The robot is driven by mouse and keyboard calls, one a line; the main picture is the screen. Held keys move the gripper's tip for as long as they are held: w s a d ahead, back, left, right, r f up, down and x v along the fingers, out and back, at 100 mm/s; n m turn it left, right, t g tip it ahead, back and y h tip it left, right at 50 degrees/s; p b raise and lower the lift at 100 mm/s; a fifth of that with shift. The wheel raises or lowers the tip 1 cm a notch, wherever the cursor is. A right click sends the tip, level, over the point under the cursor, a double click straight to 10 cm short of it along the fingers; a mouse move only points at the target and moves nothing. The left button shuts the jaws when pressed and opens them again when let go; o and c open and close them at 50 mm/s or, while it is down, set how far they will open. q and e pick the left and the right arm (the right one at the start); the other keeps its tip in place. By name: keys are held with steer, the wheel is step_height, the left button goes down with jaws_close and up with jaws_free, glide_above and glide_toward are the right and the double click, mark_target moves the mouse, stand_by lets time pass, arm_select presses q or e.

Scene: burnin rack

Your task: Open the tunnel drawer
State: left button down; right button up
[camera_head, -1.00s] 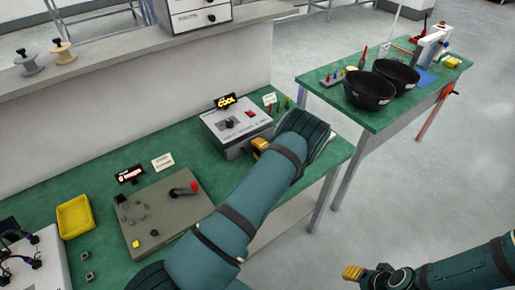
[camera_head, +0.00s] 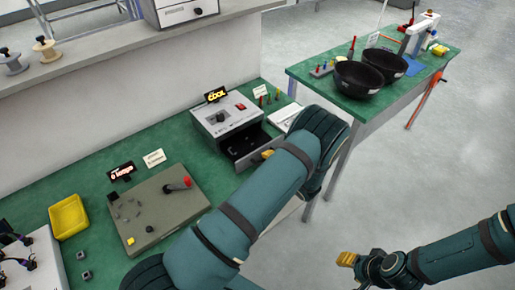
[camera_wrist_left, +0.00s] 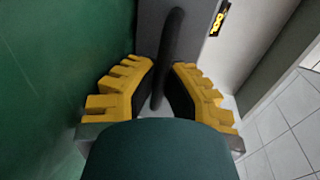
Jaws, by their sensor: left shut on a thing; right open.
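The tunnel is a light grey box (camera_head: 225,114) with a "COOL" display on top, on the green bench. Its dark drawer (camera_head: 246,146) stands pulled out of the front, and its inside shows. My left gripper (camera_head: 267,154) is at the drawer's front, mostly hidden by my arm. In the left wrist view my left gripper (camera_wrist_left: 160,88) has its yellow fingers on either side of a dark bar handle (camera_wrist_left: 172,50) and is shut on it. My right gripper (camera_head: 347,259) is open and empty, over the floor at lower right.
A grey panel with a red-knobbed lever (camera_head: 158,208) and a yellow tray (camera_head: 68,216) are on the bench at left. A second green table (camera_head: 320,92) with black bowls (camera_head: 358,80) stands beyond a gap. The floor at right is clear.

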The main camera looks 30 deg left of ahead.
arm_select(q)
steer(key=shift+f+v, duration=0.2)
steer(key=shift+v, duration=0.7)
steer(key=shift+f+v, duration=0.2)
steer(key=shift+v, duration=0.75)
steer(key=shift+d, duration=0.1)
steer(key=c, duration=1.3)
jaws_free()
steer(key=v, duration=1.2)
steer(key=shift+d, duration=0.1)
